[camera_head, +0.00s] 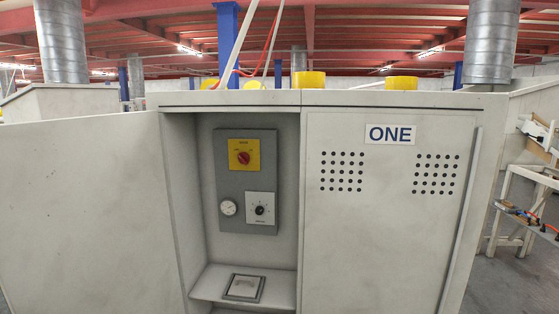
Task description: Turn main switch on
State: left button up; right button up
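The main switch (243,158) is a red rotary knob on a yellow plate. It sits at the top of a grey panel (233,190) inside an open cabinet bay. The knob is too small to read its set position with certainty. Below it on the panel are a round white gauge (228,208) and a black dial on a white plate (260,210). Neither of my grippers is in view.
The cabinet's left door (85,215) stands open to the left. The right door (385,225), labelled ONE, is closed. A shelf (210,284) with a framed square plate (243,288) lies below the panel. A workbench (525,205) stands at right.

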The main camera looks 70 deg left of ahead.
aim_at(243, 158)
jog(key=u, duration=0.1)
jog(key=i, duration=0.8)
jog(key=u, duration=1.05)
jog(key=i, duration=0.65)
jog(key=u, duration=0.75)
